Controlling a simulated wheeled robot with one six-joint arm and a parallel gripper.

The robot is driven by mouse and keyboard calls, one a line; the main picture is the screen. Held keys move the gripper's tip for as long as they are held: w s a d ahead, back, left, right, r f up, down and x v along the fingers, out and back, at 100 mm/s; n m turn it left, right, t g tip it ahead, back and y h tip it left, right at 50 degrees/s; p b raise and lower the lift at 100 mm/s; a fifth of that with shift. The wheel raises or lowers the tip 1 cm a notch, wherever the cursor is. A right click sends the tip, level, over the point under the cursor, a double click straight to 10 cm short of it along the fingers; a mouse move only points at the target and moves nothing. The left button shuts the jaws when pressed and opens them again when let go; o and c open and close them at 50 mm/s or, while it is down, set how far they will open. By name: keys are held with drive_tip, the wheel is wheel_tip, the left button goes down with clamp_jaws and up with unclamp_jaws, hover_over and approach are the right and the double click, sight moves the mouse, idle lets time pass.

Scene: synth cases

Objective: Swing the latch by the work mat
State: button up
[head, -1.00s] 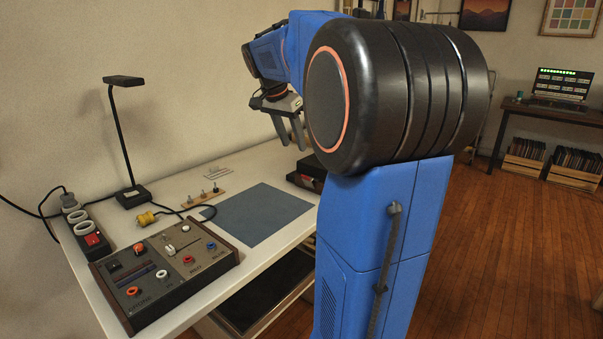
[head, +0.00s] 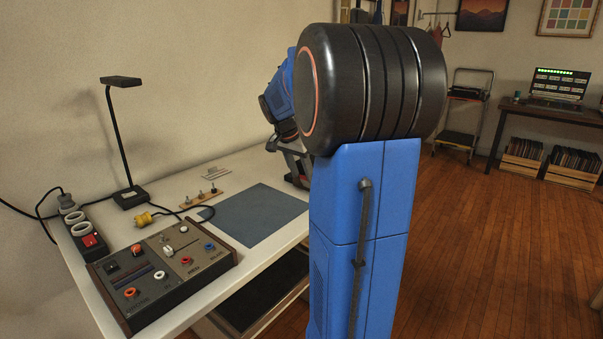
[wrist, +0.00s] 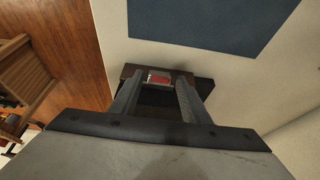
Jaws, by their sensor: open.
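The blue-grey work mat (head: 253,215) lies flat on the white table, and its edge shows in the wrist view (wrist: 205,22). Beside it in the wrist view is a dark brown-black box (wrist: 132,71). A small red piece (wrist: 159,77) with a pale edge sits on it; it may be the latch, but I cannot tell for sure. My gripper (wrist: 158,92) is open, its fingers over the box, one on each side of the red piece. I cannot tell whether they touch. In the head view, my arm hides the box and most of my gripper.
A control panel (head: 165,268), a power strip (head: 90,240), a lamp (head: 123,82) and a wooden strip with metal posts (head: 203,199) are on the table left of the mat. A wooden crate (wrist: 25,75) stands on the floor at left in the wrist view.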

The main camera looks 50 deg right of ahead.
drive_tip(key=c, duration=1.1)
drive_tip(key=shift+o, duration=0.2)
drive_tip(key=shift+d+r+y, duration=0.25)
drive_tip(key=shift+d+y, duration=0.55)
drive_tip(key=shift+y, duration=0.1)
drive_tip(key=shift+w+d+r+y, duration=0.1)
drive_tip(key=shift+d+y, duration=0.3)
drive_tip(key=shift+y, duration=0.3)
drive_tip(key=shift+w+d+r+y, duration=0.1)
drive_tip(key=shift+d+y, duration=0.25)
drive_tip(key=shift+y, duration=0.35)
drive_tip(key=shift+s, duration=0.1)
drive_tip(key=o, duration=1.1)
drive_tip(key=shift+c, duration=0.2)
drive_tip(key=shift+r, duration=0.1)
wheel_tip(320, 180, up, 17)
drive_tip(key=shift+d, duration=0.15)
drive_tip(key=shift+r, duration=0.1)
